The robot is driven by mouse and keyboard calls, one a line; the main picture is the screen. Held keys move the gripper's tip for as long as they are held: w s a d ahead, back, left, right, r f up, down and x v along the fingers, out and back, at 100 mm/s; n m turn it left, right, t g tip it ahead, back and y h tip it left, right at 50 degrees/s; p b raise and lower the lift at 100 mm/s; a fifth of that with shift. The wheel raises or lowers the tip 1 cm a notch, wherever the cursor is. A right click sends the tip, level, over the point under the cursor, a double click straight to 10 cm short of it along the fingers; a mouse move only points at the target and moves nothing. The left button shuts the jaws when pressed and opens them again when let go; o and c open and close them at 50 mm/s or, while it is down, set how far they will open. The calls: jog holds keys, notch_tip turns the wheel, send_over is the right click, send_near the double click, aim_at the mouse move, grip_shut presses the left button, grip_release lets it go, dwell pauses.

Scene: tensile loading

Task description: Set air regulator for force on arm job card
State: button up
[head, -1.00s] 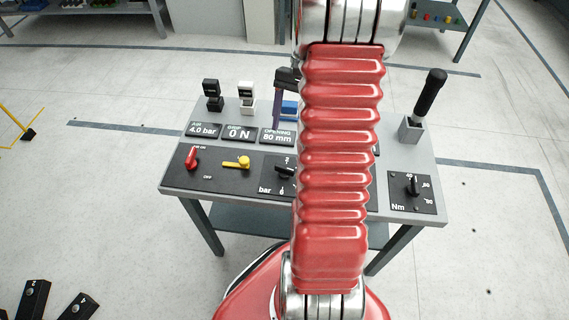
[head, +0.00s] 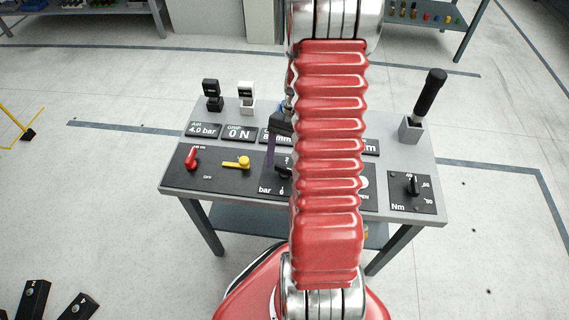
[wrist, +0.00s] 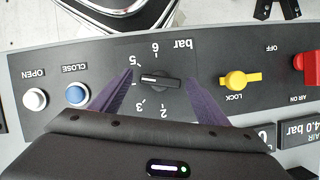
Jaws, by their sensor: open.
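The air regulator is a black knob (wrist: 160,80) on a dark panel with a bar scale. In the wrist view its white mark points left, between the 5 and the 3. In the head view the knob (head: 283,171) is partly hidden by my arm. My gripper (wrist: 160,77) is open, its purple fingers on either side of the knob with gaps. In the head view my gripper (head: 272,155) is mostly hidden, with one finger showing. The air display (head: 203,129) reads 4.0 bar. I cannot make out a job card.
The yellow lock lever (wrist: 240,79) and red air switch (wrist: 306,72) are on one side of the knob. The blue close button (wrist: 77,94) and white open button (wrist: 35,98) are on the other. A Nm dial (head: 413,187) and upright black-handled tool (head: 430,92) stand at right.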

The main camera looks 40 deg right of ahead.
jog(key=shift+c, duration=0.4)
jog(key=c, duration=1)
jog(key=shift+o, duration=0.2)
jog(key=shift+m+t, duration=0.3)
jog(key=shift+m, duration=0.4)
jog(key=o, duration=1)
jog(key=shift+o, duration=0.2)
